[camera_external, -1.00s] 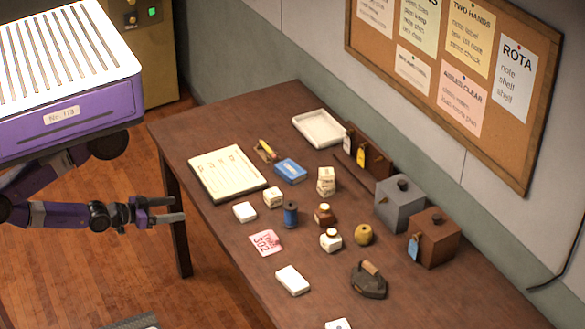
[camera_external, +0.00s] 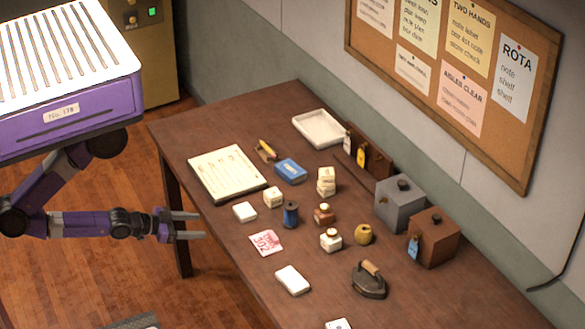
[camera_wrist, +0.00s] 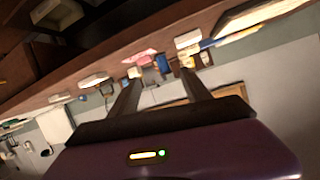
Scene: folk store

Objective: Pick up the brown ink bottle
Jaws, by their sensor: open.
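My gripper (camera_external: 201,225) is open and empty, off the table's left edge, well apart from the bottle. In the wrist view the picture is turned over; my fingers (camera_wrist: 160,79) spread below the blue spool (camera_wrist: 162,63). The brown bottle is too small there to tell surely.
White boxes (camera_external: 245,212) and a red-and-white card (camera_external: 266,243) lie between my gripper and the bottle.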

